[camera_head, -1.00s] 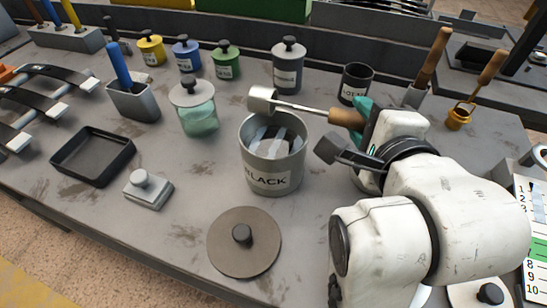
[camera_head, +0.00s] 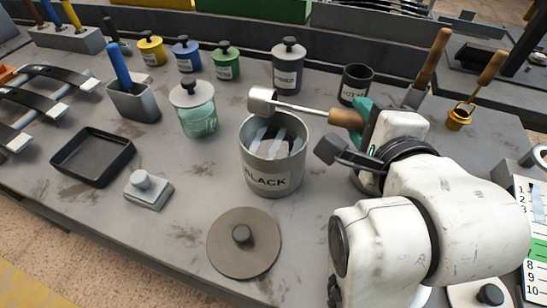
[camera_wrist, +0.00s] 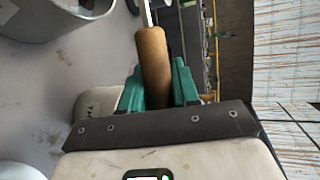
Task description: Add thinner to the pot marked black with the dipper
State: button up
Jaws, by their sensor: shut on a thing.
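The pot marked BLACK (camera_head: 272,178) stands open on the bench, with pale reflections on the dark contents inside. My gripper (camera_head: 360,118) is shut on the wooden handle of the dipper (camera_head: 262,101). The dipper's metal cup is held over the pot's back left rim, and its shaft runs across above the pot's mouth. In the wrist view, the wooden handle (camera_wrist: 152,60) sits between the green fingers (camera_wrist: 160,88), and the pot (camera_wrist: 50,15) shows at the top left. A grey lidded can (camera_head: 288,68), its label too small to read surely, stands behind the pot.
A round lid (camera_head: 243,243) lies in front of the pot. A glass jar of green liquid (camera_head: 197,110) stands to its left. A dark open cup (camera_head: 356,84) is behind my gripper. A black tray (camera_head: 93,157) and a knobbed block (camera_head: 147,190) lie at left.

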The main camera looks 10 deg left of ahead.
jog(key=shift+a+r+p, duration=0.1)
jog(key=shift+r+p, duration=0.45)
jog(key=shift+p, duration=0.25)
jog(key=shift+a+r+n+h+p, duration=0.2)
jog(key=shift+r+n+h+p, duration=0.35)
jog(key=shift+p, duration=0.75)
jog(key=shift+a+r+n+p, duration=0.1)
jog(key=shift+r+n+p, duration=0.2)
jog(key=shift+p, duration=0.25)
jog(key=shift+r+g+p, duration=0.3)
jog(key=shift+r+p, duration=0.05)
jog(key=shift+p, duration=0.2)
jog(key=shift+a+r+n+h+p, duration=0.15)
jog(key=shift+r+n+h+p, duration=0.1)
jog(key=shift+p, duration=0.2)
jog(key=shift+a+r, duration=0.1)
jog(key=shift+w+a+r+n+g+h+p, duration=0.1)
jog(key=shift+a+r+n+h+p, duration=0.35)
jog(key=shift+p, duration=0.6)
jog(key=shift+a+r+n+g+h+p, duration=0.1)
jog(key=shift+a+r+n+h+p, duration=0.15)
jog(key=shift+r+p, duration=0.6)
jog(key=shift+w+a+r+n+g+h+p, duration=0.1)
jog(key=shift+a+r+n+h+p, duration=0.25)
jog(key=shift+p, duration=0.9)
